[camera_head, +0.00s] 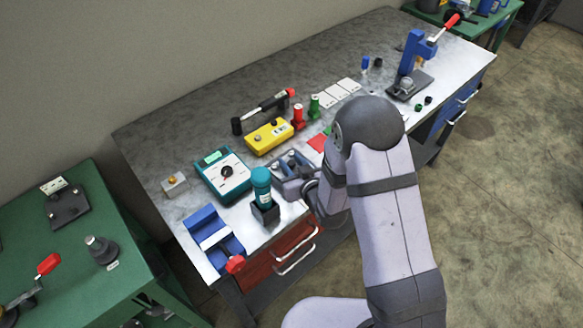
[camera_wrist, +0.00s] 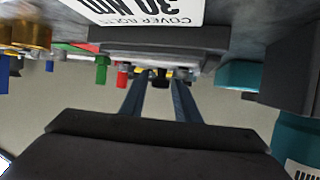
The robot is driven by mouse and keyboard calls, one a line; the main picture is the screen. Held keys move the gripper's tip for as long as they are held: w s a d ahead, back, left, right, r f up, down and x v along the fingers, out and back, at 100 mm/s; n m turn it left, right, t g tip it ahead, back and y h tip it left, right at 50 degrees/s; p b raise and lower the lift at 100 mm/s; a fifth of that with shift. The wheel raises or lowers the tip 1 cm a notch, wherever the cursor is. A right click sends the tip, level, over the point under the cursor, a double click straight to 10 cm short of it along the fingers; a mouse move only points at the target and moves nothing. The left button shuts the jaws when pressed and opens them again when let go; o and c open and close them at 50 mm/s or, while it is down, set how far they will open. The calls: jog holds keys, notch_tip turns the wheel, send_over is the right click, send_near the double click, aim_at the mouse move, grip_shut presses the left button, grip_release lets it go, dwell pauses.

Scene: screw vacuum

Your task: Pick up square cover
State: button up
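I cannot pick out the square cover with certainty. A small grey square block (camera_head: 175,184) with an orange-brown knob stands at the bench's back left. A grey fixture (camera_head: 292,166) lies near the bench's front edge, partly behind my arm. My gripper is at its right side in the head view, with its fingertips hidden there. In the wrist view my gripper (camera_wrist: 160,84) has two dark blue-grey fingers apart, with a visible gap between them. No held part shows between them. A white label reading "COVER BOLTS 30 NM" (camera_wrist: 140,8) hangs at the top of that upside-down view.
On the bench (camera_head: 370,45) are a teal meter (camera_head: 222,174), a teal driver (camera_head: 262,183) in a dark stand, a yellow box (camera_head: 268,137), a blue vise (camera_head: 212,232), a blue press (camera_head: 413,52) and several white cards (camera_head: 332,95).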

aim_at(292, 162)
grip_shut()
jog(key=shift+r, duration=0.25)
jog(key=shift+r+b, duration=0.65)
jog(key=shift+r, duration=4.15)
